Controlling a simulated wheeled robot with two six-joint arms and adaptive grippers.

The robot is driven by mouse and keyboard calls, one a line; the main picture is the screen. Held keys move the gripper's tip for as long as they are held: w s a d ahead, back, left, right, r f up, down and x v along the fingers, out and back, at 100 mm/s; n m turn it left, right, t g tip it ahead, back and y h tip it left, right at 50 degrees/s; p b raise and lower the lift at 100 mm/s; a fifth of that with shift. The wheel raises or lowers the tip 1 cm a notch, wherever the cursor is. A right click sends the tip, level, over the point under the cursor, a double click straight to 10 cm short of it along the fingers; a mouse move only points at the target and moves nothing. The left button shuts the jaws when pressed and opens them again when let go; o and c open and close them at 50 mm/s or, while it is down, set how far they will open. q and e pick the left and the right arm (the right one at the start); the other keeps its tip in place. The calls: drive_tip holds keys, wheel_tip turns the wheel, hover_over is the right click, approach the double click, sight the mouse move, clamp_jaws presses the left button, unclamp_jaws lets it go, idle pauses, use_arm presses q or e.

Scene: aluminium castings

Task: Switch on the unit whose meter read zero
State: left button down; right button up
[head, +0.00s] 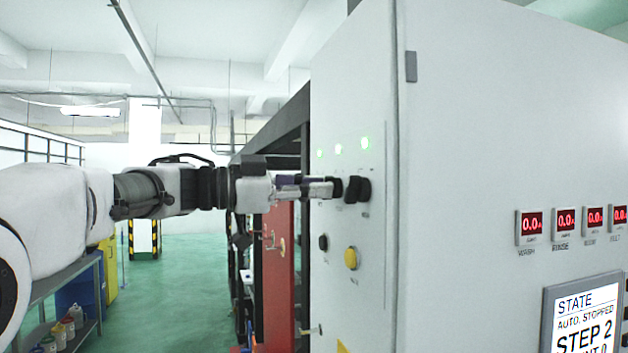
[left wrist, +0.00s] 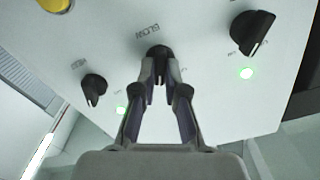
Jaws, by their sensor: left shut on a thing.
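My left gripper (head: 322,188) reaches the side face of a grey cabinet (head: 480,130). In the left wrist view its fingers (left wrist: 160,76) are shut on the middle black knob (left wrist: 158,51), labelled BLOW. Another knob (left wrist: 94,89) is on the left and a larger one (left wrist: 252,31) on the right, both untouched. Green lamps (left wrist: 246,72) glow by these two; any lamp at the held knob is hidden. In the head view three green lamps (head: 365,142) are lit. Red meters (head: 532,226) labelled WASH, RINSE and BLOW appear to show 0.0; a further meter (head: 619,216) is cut off.
Below the knobs are a yellow button (head: 351,257) and a small black control (head: 323,242). A screen (head: 583,315) reads "AUTO: STOPPED" and "STEP 2". A red panel (head: 279,275) stands behind the cabinet. Green floor (head: 185,270) is clear at left, beside a shelf (head: 75,277) with containers.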

use_arm(q)
drive_tip(key=shift+f+m, duration=0.25)
drive_tip(key=shift+m, duration=0.35)
drive_tip(key=c, duration=1.2)
unclamp_jaws()
drive_tip(key=shift+w+d, duration=0.1)
drive_tip(key=shift+w, duration=0.05)
drive_tip(key=v, duration=1.2)
drive_tip(key=shift+r, duration=0.1)
drive_tip(key=shift+d, duration=0.1)
